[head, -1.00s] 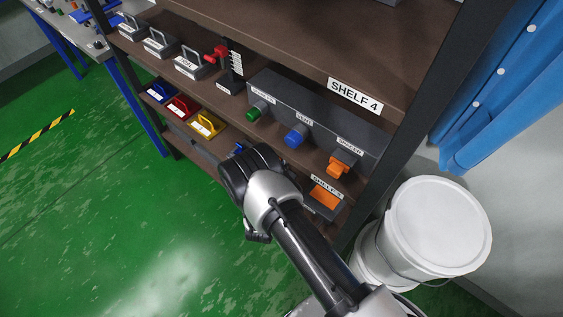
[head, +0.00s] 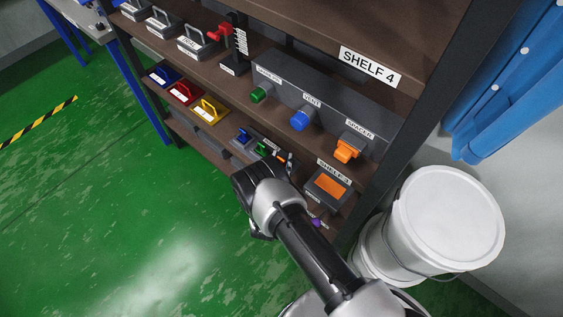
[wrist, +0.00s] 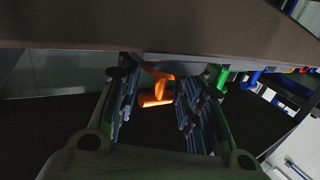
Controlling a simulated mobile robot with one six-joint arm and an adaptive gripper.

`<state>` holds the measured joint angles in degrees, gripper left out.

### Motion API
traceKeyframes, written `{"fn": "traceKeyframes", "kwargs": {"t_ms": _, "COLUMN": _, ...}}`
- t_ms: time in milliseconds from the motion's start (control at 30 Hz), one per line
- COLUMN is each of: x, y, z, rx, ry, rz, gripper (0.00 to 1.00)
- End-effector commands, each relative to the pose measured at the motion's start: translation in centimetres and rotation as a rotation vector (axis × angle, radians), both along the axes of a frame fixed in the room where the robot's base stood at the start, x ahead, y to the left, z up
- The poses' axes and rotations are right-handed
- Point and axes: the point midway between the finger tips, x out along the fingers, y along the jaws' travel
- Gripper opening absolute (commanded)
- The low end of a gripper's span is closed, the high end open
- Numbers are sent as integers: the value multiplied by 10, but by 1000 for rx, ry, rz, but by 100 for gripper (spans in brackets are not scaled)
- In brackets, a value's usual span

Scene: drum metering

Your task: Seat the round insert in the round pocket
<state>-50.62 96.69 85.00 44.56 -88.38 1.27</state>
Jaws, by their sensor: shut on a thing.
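My gripper (head: 284,160) reaches into the lower shelf in the head view. In the wrist view its fingers (wrist: 158,92) are closed around an orange T-shaped handle (wrist: 155,98). A bit of this orange handle also shows between the fingertips in the head view (head: 279,155). Beside it stand a green handle (head: 262,148) and a blue handle (head: 243,135) in the same row; they also show at the right of the wrist view. I cannot make out a round pocket.
A shelf board lies close above my gripper in the wrist view. A dark block with an orange top (head: 328,186) and a purple knob (head: 317,222) are to the right. A grey box with coloured knobs (head: 322,116) is above. White buckets (head: 447,220) stand at right.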

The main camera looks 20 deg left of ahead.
Motion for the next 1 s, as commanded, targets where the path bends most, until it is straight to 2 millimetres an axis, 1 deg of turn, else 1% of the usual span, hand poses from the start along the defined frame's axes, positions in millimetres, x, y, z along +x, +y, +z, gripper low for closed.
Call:
{"fn": "traceKeyframes", "kwargs": {"t_ms": 167, "x": 0, "y": 0, "z": -5, "rx": -1, "ry": 1, "rz": 0, "gripper": 9}}
{"fn": "traceKeyframes", "kwargs": {"t_ms": 200, "x": 0, "y": 0, "z": -6, "rx": -1, "ry": 2, "rz": 0, "gripper": 35}}
{"fn": "traceKeyframes", "kwargs": {"t_ms": 500, "x": -1, "y": -2, "z": -7, "rx": -4, "ry": 7, "rz": -2, "gripper": 55}}
{"fn": "traceKeyframes", "kwargs": {"t_ms": 800, "x": -2, "y": -3, "z": -9, "rx": -6, "ry": 10, "rz": -3, "gripper": 55}}
{"fn": "traceKeyframes", "kwargs": {"t_ms": 900, "x": -2, "y": -3, "z": -3, "rx": -6, "ry": 10, "rz": -3, "gripper": 55}}
{"fn": "traceKeyframes", "kwargs": {"t_ms": 1000, "x": -17, "y": -4, "z": -2, "rx": -8, "ry": 12, "rz": 0, "gripper": 55}}
